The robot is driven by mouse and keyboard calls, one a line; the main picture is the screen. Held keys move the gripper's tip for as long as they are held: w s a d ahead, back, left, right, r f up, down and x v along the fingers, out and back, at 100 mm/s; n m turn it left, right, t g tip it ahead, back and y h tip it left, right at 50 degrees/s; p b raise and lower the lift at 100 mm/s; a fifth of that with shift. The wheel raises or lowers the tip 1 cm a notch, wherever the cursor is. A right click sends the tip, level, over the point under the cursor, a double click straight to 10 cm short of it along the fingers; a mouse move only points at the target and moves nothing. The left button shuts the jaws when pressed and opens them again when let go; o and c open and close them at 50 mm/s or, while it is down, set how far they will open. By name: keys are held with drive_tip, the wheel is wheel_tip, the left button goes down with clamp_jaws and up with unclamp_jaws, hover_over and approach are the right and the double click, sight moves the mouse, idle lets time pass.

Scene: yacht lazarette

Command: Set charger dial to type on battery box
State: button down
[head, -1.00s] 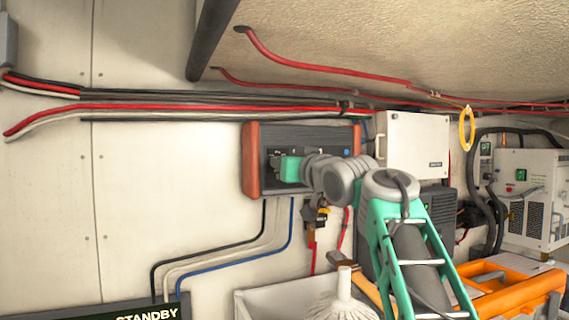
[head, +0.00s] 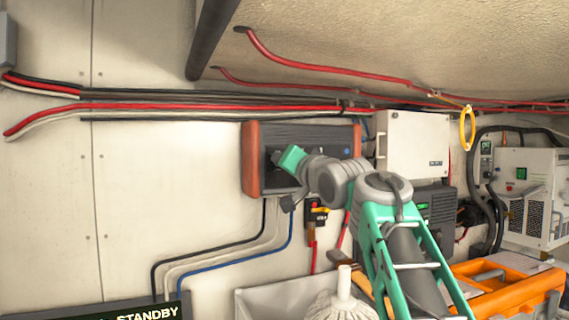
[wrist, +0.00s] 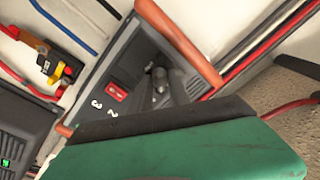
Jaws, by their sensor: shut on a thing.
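The charger (head: 325,136) is a dark grey unit with orange-brown end caps, fixed on the wall in the middle of the head view. In the wrist view its face (wrist: 140,65) shows a red switch (wrist: 116,92) and the printed numbers 2 and 3. My gripper (head: 272,158) is at the left part of this face, shut on the dial (wrist: 160,82), a grey knob largely hidden. My green gripper body covers the lower part of the wrist view, hiding other dial markings. I cannot tell the dial's setting. I cannot identify the battery box or read a type.
A white wall box (head: 413,140) is right of the charger, with a dark unit (head: 437,205) with a green display below. A yellow-and-black switch (head: 316,212) hangs under the charger. A white bin (head: 262,302) with a mop head and an orange frame (head: 500,292) stand below.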

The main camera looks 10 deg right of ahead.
idle(0.3)
drive_tip(key=c, duration=1.2)
unclamp_jaws()
drive_tip(key=shift+c, duration=0.2)
drive_tip(key=b+v, duration=0.3)
drive_tip(key=v, duration=0.4)
drive_tip(key=shift+s, duration=0.35)
